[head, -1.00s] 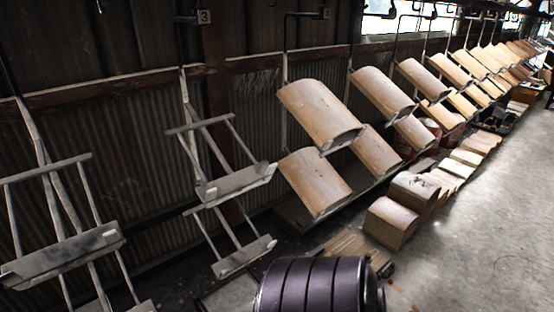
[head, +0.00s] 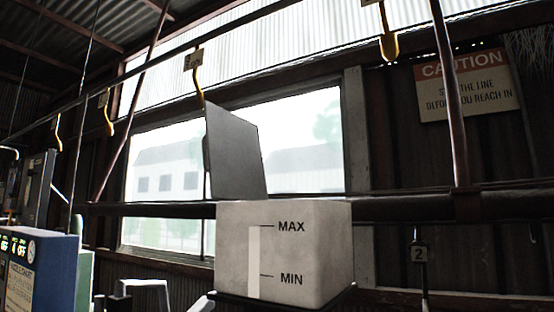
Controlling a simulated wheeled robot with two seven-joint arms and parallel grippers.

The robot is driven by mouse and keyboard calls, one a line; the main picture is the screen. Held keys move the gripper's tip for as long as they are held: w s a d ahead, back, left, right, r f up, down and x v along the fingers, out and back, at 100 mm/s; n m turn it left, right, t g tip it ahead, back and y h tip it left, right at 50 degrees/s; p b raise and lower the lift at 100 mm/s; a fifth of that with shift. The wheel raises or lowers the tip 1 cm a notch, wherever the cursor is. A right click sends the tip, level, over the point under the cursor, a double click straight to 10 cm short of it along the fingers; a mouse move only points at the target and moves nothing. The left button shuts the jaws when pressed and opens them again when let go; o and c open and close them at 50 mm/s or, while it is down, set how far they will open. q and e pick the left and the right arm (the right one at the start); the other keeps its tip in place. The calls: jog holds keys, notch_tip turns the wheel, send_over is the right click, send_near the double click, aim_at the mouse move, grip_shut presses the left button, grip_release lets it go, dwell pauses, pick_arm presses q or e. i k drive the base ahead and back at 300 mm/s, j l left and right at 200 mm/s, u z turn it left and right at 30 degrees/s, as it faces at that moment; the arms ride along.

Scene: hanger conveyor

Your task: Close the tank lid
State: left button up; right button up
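A pale box-shaped tank (head: 325,235) with MAX and MIN marks and a light vertical level strip stands low in the middle of the head view. Its flat grey lid (head: 236,152) stands up at the tank's left side, raised and leaning slightly, so the tank is open. The tank's inside is hidden from this low angle. Neither of my grippers can be made out in the head view.
A blue control box (head: 45,270) with small displays stands at the lower left. Yellow hooks (head: 389,45) hang from an overhead rail. A dark horizontal beam (head: 420,207) runs behind the tank. A caution sign (head: 468,85) hangs at the right.

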aim_at(231, 148)
jog(key=i+j+z, duration=0.1)
jog(key=j+z, duration=0.45)
jog(key=z, duration=0.15)
jog(key=j+z, duration=0.5)
jog(key=j, duration=0.6)
jog(key=k+j+z, duration=0.1)
jog(key=j, duration=0.55)
jog(key=k+j+z, duration=0.1)
jog(key=j, duration=0.55)
